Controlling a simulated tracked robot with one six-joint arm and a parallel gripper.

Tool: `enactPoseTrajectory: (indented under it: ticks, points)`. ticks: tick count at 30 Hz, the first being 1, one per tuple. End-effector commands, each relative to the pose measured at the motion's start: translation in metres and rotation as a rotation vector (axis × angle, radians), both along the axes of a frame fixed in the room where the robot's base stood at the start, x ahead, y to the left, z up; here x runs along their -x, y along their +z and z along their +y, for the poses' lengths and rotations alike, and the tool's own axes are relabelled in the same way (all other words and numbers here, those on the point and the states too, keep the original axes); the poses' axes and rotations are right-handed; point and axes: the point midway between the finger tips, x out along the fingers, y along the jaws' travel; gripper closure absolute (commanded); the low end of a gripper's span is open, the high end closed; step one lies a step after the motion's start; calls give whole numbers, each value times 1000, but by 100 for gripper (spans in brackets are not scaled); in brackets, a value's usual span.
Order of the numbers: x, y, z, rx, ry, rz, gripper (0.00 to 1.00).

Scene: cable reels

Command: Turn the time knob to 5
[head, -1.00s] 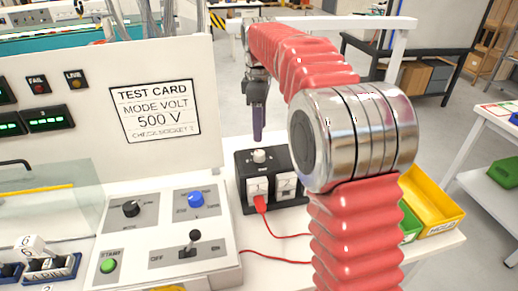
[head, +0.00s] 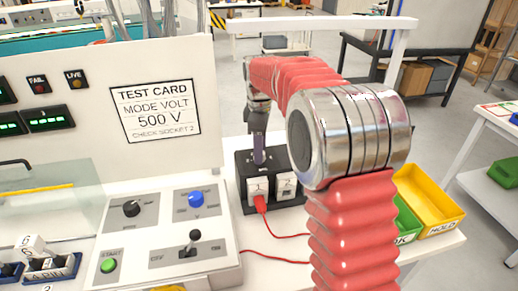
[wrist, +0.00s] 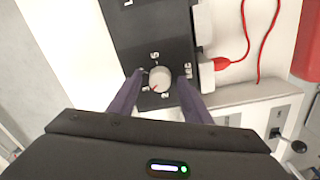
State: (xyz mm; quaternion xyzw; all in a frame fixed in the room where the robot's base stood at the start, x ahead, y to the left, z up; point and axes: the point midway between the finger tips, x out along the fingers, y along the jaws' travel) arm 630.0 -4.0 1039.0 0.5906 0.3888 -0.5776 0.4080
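The time knob (wrist: 160,78) is a round pale grey knob on top of a black box (head: 243,166). In the wrist view, small white marks ring it, including one that looks like a 5 on the far side. A red mark on the knob is at its near-left edge, near what looks like a 1. My gripper (wrist: 160,76) is open, pointing down, with one dark finger on each side of the knob and a small gap to it. In the head view my gripper (head: 259,158) hides the knob.
White sockets (head: 257,188) are on the box's front, with a red plug and cable (head: 277,231). The control panel (head: 150,262) with knobs and a lever stands left. A test card (head: 155,111) reads 500 V. A yellow bin (head: 428,208) is at right.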

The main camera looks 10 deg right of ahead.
Motion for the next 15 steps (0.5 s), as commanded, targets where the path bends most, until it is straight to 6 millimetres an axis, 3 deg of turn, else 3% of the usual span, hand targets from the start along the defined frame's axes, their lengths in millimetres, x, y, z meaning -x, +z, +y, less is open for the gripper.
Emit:
enactPoseTrajectory:
  ticks: [15]
  points:
    - [0, 1, 0, 0, 0, -1, 92]
